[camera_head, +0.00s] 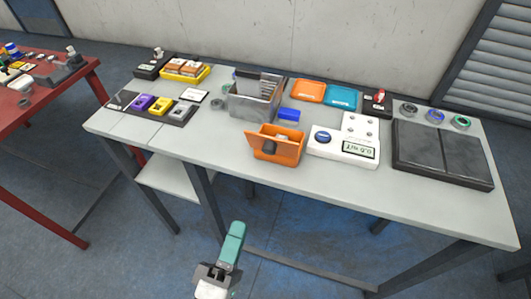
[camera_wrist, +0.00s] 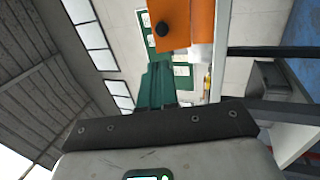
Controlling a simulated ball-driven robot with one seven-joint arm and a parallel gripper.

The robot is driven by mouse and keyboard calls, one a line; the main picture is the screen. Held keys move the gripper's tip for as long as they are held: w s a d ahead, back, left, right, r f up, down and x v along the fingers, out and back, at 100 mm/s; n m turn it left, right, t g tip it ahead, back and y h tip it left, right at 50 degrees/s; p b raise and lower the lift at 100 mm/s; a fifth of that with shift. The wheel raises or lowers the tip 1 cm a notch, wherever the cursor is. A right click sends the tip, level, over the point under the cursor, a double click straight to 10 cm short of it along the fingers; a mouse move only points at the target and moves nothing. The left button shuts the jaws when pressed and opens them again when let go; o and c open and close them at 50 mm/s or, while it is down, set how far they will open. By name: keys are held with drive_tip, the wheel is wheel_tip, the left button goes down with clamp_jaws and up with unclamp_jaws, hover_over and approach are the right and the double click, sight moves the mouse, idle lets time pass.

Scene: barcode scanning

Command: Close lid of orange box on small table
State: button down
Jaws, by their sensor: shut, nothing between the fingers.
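The orange box (camera_head: 289,156) stands near the front edge of the grey table, in the middle of the head view. In the wrist view an orange panel with a black knob (camera_wrist: 198,22), which looks like this box, is at the top. My gripper (camera_head: 236,228) has teal fingers, shut with nothing between them. It is in front of the table, apart from the box, below and left of it in the head view. Its teal fingers also show in the wrist view (camera_wrist: 155,80).
A white device (camera_head: 340,150) with a blue button and display is right of the box. A grey metal bin (camera_head: 255,105) and a blue block (camera_head: 289,114) are behind it. A dark two-panel plate (camera_head: 440,152) lies at right. A red table (camera_head: 75,88) stands at left.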

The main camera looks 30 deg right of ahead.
sight(265, 151)
drive_tip(key=p+x, duration=0.3)
drive_tip(key=x, duration=1.1)
drive_tip(key=shift+f, duration=0.15)
drive_tip(key=shift+p, duration=0.3)
